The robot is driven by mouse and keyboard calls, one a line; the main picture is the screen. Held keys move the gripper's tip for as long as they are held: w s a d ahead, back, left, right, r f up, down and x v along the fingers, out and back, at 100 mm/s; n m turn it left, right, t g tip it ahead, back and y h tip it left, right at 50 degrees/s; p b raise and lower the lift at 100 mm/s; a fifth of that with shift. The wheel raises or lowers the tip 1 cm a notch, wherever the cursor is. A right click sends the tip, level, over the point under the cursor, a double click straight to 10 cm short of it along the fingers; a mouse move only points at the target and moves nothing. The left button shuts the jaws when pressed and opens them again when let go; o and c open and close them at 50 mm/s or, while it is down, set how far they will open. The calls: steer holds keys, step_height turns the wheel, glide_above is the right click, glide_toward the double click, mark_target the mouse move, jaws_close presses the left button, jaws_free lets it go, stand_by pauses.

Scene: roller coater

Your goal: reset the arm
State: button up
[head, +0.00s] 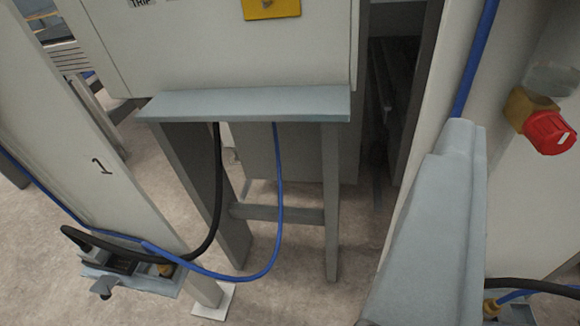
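My gripper does not show in the head view, so I cannot see its fingers or whether it holds anything. No part that I can surely call my arm is in view.
A pale cabinet (220,50) with a yellow plate (271,8) stands over a grey stand (333,200). A post marked 1 (80,130) is at left, with a small bracketed fitting (125,270). Black (213,190) and blue (279,190) hoses loop between. A blue-grey housing (435,225) and red knob (549,132) are close at right.

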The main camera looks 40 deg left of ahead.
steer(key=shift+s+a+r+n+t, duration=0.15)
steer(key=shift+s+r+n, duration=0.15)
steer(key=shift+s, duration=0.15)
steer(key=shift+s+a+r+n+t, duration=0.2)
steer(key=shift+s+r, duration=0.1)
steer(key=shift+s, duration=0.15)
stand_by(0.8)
